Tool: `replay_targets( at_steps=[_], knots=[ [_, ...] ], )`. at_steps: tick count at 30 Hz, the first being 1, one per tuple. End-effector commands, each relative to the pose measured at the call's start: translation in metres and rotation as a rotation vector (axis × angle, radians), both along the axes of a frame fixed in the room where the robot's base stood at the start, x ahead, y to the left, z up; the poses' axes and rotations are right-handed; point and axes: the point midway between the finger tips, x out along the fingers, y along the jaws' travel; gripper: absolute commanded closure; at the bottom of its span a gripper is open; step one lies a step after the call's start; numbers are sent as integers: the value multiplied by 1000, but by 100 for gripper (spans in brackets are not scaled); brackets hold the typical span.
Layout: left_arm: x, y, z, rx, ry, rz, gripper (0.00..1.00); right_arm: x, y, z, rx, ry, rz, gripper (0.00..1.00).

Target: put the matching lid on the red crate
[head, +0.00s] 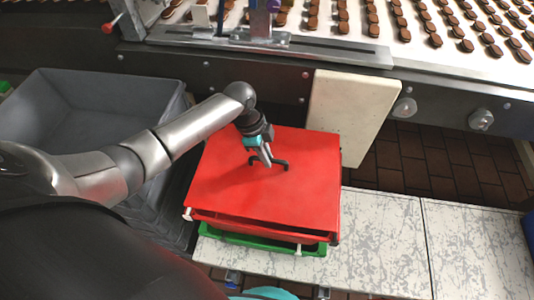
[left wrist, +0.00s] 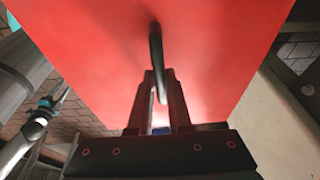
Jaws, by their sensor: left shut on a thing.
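The red lid (head: 250,195) is a flat panel with a dark handle (head: 280,164) in its middle. My left gripper (head: 268,160) is shut on this handle; the left wrist view shows the handle (left wrist: 156,55) between the fingers (left wrist: 160,90). The lid lies over a red rim (head: 290,230), apparently the red crate's, with a thin dark gap at the front edge. The lid hides the crate's inside. I cannot tell whether the lid is fully seated. My right gripper seems to show small at the left of the left wrist view (left wrist: 58,95); its jaws are unclear.
A green crate (head: 250,240) is beneath the red one, on a worn white table (head: 380,240) with free room to the right. A grey bin (head: 80,100) stands at left. A cream board (head: 350,105) leans behind the lid, before the conveyor (head: 400,50) with cookies.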

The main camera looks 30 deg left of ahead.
Motion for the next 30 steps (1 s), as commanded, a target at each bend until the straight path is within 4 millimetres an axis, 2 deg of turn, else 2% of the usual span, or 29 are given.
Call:
replay_targets(
  at_steps=[3, 21, 30],
  knots=[
    [1, 0, -13, -2, -1, 0, 100, 0, 0, -10, 0, 0, 0, 55],
    [1, -1, -59, -2, -1, 0, 100, 0, 0, -40, 0, -1, -1, 55],
    [1, -1, -73, -2, -3, 0, 100, 7, -5, -48, -6, -15, -4, 55]
  ],
)
